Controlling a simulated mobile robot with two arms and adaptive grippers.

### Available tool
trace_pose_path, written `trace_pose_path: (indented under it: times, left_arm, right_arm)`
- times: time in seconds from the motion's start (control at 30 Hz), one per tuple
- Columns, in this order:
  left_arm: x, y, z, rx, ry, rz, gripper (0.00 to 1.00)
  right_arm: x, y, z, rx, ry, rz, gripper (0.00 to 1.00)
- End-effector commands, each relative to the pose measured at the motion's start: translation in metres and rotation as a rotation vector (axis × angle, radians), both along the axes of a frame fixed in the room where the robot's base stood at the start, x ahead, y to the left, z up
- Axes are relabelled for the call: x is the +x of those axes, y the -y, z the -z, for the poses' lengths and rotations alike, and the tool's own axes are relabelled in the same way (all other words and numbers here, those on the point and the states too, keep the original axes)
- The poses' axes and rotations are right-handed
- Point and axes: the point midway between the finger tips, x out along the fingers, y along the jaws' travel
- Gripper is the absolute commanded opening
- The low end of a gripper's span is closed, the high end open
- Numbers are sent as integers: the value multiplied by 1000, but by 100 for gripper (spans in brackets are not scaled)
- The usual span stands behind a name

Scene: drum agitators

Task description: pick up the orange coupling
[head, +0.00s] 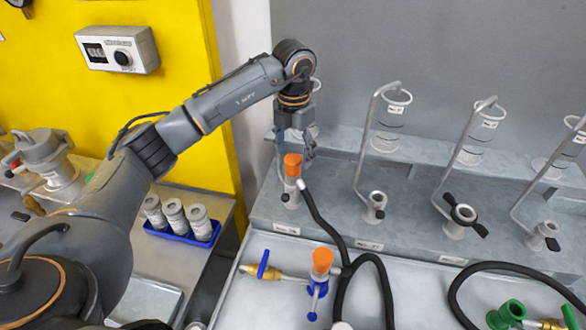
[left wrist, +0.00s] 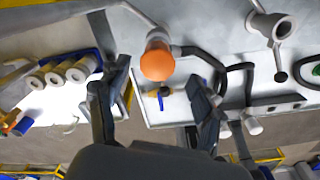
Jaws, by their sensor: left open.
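An orange coupling (head: 292,165) sits upright on top of a white-grey fitting on the leftmost station of the grey bench. It shows large in the left wrist view (left wrist: 158,60), near the far ends of the fingers. My left gripper (head: 296,150) points down at this coupling, with its fingers open and apart on either side of its top. I cannot tell whether a finger touches it. A second orange-topped piece (head: 322,260), with a blue part below, stands on the light tray in front. My right gripper is not in view.
A black hose (head: 322,218) runs from beside the coupling down to the tray. Bent metal rods with glass cylinders (head: 390,120) stand to the right. A blue rack of white jars (head: 200,228) is at left. A blue-handled brass valve (head: 262,265) lies on the tray.

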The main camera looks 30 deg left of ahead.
Motion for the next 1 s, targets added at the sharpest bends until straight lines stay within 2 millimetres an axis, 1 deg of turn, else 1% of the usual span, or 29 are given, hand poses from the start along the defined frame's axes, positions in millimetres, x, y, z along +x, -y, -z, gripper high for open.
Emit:
trace_pose_path:
  times: [0.07,0.23,0.3,0.4,0.63,0.67,0.7,0.77,0.8,0.97,1.0]
  left_arm:
    - [0,-1,6,0,-6,-2,67]
    - [2,-4,30,0,-7,-1,67]
    - [3,-4,40,0,-6,-1,67]
    - [3,-4,49,1,-4,1,67]
    - [3,-4,52,0,-1,1,67]
    - [3,-4,52,0,-1,1,63]
    - [3,-4,52,0,-1,1,55]
    - [3,-4,52,0,-1,1,43]
    - [3,-4,52,0,-1,1,34]
    - [3,-4,51,0,-1,0,2]
    - [3,-4,51,0,-1,0,0]
  right_arm:
    - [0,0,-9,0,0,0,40]
    - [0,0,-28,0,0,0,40]
    - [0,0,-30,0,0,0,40]
    - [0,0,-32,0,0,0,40]
    - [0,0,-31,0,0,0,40]
    - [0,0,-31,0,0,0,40]
    - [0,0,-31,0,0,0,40]
    - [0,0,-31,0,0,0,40]
    - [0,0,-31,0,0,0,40]
    - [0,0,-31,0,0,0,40]
    - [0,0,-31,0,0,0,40]
